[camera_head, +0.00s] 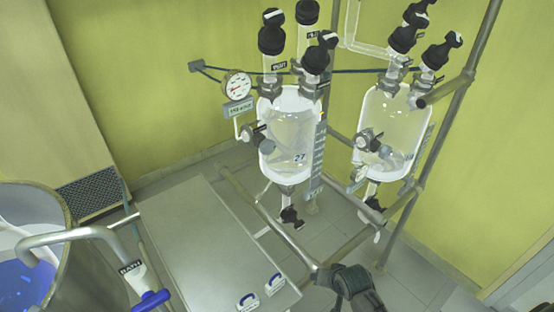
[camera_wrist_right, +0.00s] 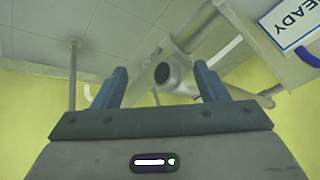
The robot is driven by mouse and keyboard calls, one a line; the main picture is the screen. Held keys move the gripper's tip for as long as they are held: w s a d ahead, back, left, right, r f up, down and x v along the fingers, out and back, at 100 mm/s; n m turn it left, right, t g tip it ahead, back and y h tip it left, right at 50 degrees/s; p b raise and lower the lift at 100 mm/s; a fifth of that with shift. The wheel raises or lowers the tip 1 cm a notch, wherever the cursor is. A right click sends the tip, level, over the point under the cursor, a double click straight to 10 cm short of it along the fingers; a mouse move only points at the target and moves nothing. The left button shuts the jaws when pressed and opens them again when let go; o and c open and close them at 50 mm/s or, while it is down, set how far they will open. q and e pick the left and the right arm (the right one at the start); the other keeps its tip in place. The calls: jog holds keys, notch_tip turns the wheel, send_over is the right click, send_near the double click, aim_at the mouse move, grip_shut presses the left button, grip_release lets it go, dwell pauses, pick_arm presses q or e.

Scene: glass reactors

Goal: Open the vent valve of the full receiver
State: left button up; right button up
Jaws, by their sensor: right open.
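Two glass receivers hang on a metal pipe frame in the head view. The left receiver (camera_head: 290,130) is marked 27 and has a scale strip; the right receiver (camera_head: 395,125) is similar. I cannot tell clearly which is fuller. A black-capped valve (camera_head: 271,40) with a VENT label stands on top of the left receiver. Black-capped valves (camera_head: 403,38) also stand on the right one; their labels are unreadable. My right gripper shows in the right wrist view (camera_wrist_right: 162,85), open and empty, facing a frame pipe joint (camera_wrist_right: 172,72). My left gripper is out of view.
A pressure gauge (camera_head: 237,85) sits left of the left receiver. Frame pipes (camera_head: 345,250) cross below the receivers.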

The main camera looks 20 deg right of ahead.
jog(key=w+r+m+t+y, duration=0.1)
jog(key=w+r+m+t, duration=0.3)
jog(key=w+r, duration=0.85)
jog(key=m+t+y+p, duration=0.3)
jog(key=m+t+y, duration=0.35)
jog(key=m, duration=1.25)
send_near(269, 15)
jog(key=w, duration=0.2)
jog(key=shift+t+h, duration=0.25)
jog(key=shift+h, duration=0.3)
jog(key=p+x, duration=0.4)
jog(key=x, duration=0.5)
jog(key=shift+a+f+p, duration=0.1)
jog(key=shift+a+p, duration=0.05)
jog(key=shift+p, duration=0.15)
jog(key=shift+w+f, duration=0.15)
jog(key=shift+w, duration=0.3)
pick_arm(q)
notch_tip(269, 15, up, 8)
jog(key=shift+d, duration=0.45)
pick_arm(e)
jog(key=shift+a, duration=0.1)
jog(key=shift+n, duration=0.3)
jog(key=c, duration=1)
